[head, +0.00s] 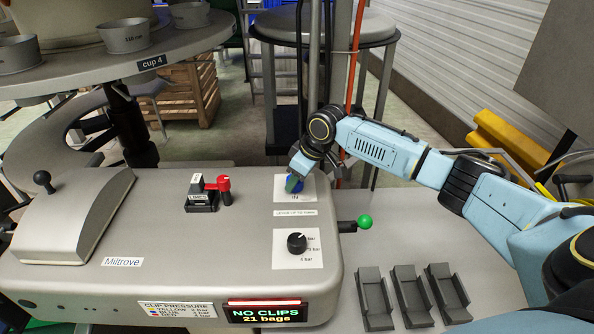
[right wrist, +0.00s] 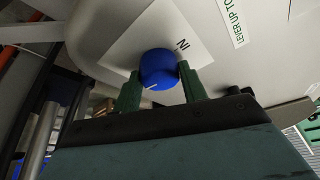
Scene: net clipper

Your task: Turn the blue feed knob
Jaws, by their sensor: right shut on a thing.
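The blue feed knob (right wrist: 158,68) sits on a white label plate marked "IN" on the grey machine top. It also shows in the head view (head: 292,185), partly hidden by my right gripper. My right gripper (right wrist: 160,82) has one green finger on each side of the knob and is shut on it. In the head view my right gripper (head: 297,178) reaches the knob from the far side. A pale pointer mark shows on the knob's lower edge in the right wrist view. My left gripper is not in view.
A black pressure knob (head: 297,243) and a green-tipped lever (head: 364,222) are near the blue knob. A red-handled switch (head: 222,185) stands to the left. A display (head: 266,312) reads "NO CLIPS 21 bags". Several dark grey holders (head: 411,297) lie at right.

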